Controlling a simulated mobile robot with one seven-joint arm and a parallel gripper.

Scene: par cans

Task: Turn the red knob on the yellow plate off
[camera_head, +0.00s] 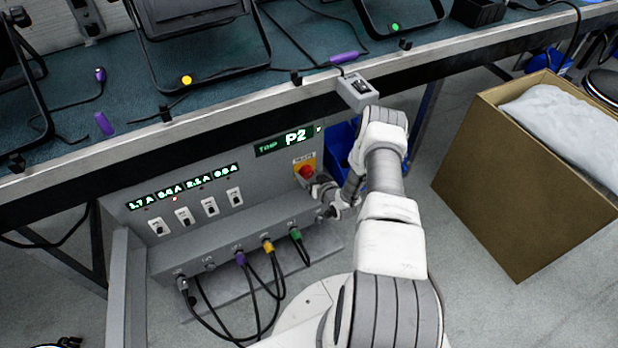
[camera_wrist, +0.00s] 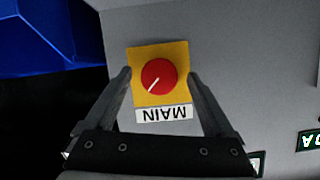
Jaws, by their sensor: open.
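The red knob (camera_wrist: 159,77) sits on the yellow plate (camera_wrist: 177,54) in the wrist view, with a white pointer line running toward the lower left. A label reading MAIN (camera_wrist: 163,113) appears upside down below it. My gripper (camera_wrist: 157,73) is open, with one finger on each side of the plate and a gap between each finger and the knob. In the head view the red knob (camera_head: 305,171) and yellow plate (camera_head: 299,161) are on the front of the grey panel, and my gripper (camera_head: 322,190) is close in front of them, partly hidden by my wrist.
The grey panel (camera_head: 137,222) under the workbench (camera_head: 300,103) carries several white switches, green displays and plugged cables (camera_head: 250,290). A small switch box (camera_head: 357,90) hangs at the bench edge near my arm. A blue bin (camera_wrist: 35,40) is beside the panel. A cardboard box (camera_head: 500,190) stands at right.

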